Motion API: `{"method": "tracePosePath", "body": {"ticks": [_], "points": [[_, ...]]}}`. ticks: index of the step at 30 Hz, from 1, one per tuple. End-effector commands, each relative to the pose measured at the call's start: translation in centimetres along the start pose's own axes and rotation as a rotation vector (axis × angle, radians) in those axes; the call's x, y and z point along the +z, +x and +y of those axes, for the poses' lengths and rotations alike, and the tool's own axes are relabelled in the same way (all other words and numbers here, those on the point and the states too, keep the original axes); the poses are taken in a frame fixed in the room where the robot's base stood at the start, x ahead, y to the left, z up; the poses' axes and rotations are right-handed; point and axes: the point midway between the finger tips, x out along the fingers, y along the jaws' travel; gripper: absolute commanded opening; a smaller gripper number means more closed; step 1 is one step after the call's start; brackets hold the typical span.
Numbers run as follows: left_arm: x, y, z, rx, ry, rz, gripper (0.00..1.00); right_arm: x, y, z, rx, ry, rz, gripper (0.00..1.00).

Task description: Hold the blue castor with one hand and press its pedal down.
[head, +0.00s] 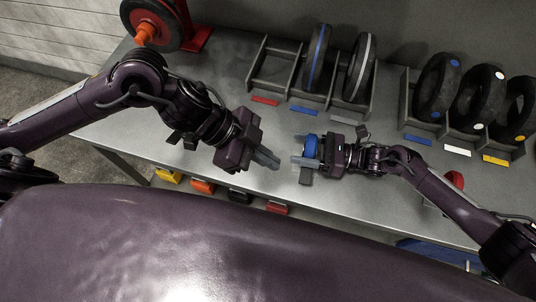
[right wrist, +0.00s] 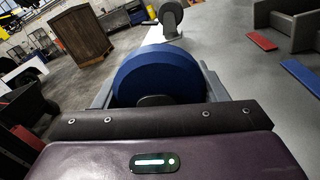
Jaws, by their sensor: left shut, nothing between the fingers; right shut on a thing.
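The blue castor (head: 311,146) is between the fingers of my right gripper (head: 296,150), over the grey table near its front edge. The right wrist view shows the blue wheel (right wrist: 160,74) with a grey finger on each side and a dark part (right wrist: 155,100) low in front of it. I cannot tell whether that part is the pedal. My left gripper (head: 267,160) is shut and empty. Its fingertips point at the castor from the left, with a small gap between. Whether the castor touches the table is unclear.
The grey table (head: 225,85) holds a rack (head: 274,68) with two tyres and another rack (head: 403,105) with several tyres behind the grippers. A red wheel stand (head: 197,38) is at the back left. Coloured bins (head: 203,186) sit under the front edge.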

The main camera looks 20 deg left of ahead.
Motion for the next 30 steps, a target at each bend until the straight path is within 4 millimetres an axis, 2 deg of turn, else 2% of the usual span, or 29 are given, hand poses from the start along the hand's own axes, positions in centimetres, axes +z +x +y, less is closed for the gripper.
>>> {"method": "tracePosePath", "body": {"ticks": [7, 8, 13, 23, 30], "points": [[0.0, 0.0, 0.0, 0.000, 0.000, 0.000, 0.00, 0.0, 0.0, 0.0, 0.000, 0.000, 0.001, 0.30], [0.0, 0.0, 0.0, 0.000, 0.000, 0.000, 0.00, 0.0, 0.0, 0.0, 0.000, 0.000, 0.001, 0.68], [0.0, 0.0, 0.0, 0.000, 0.000, 0.000, 0.00, 0.0, 0.0, 0.0, 0.000, 0.000, 0.000, 0.91], [0.0, 0.0, 0.0, -0.001, 0.001, 0.000, 0.00, 0.0, -0.4, 0.0, -0.001, 0.000, 0.001, 0.91], [0.0, 0.0, 0.0, 0.000, 0.001, 0.000, 0.00, -0.1, -4.1, -0.1, -0.003, 0.000, 0.004, 0.91]]}}
